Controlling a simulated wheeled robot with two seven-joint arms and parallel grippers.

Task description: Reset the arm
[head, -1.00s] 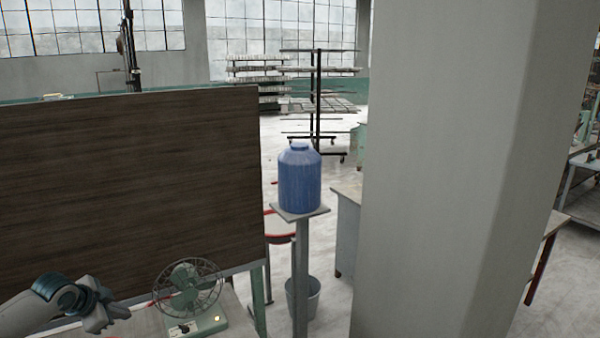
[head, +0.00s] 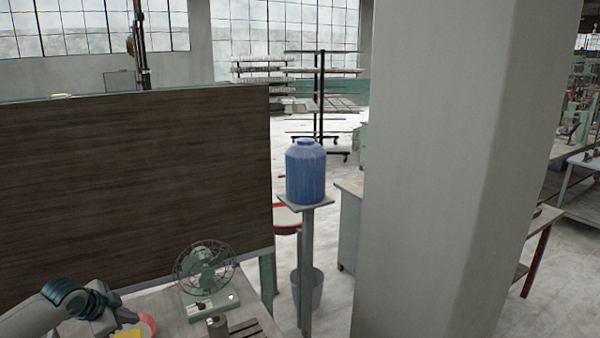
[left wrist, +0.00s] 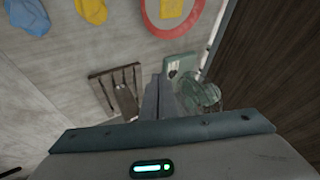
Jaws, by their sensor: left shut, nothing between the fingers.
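My left arm enters the head view at the lower left, with its gripper (head: 122,320) low over the bench. In the left wrist view the gripper fingers (left wrist: 165,98) are shut together with nothing between them. The gripper is beside a round red-rimmed plate (head: 148,322) with a yellow piece (head: 128,334) on it; whether it touches them cannot be told. The plate also shows at the top of the left wrist view (left wrist: 151,22). My right gripper is in neither view.
A green fan (head: 207,270) stands on the bench near my left gripper. A slatted wooden piece (left wrist: 101,76) lies nearby. A tall dark board (head: 130,190) rises behind the bench. A blue jar (head: 305,175) tops a stand. A thick pillar (head: 450,170) fills the right.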

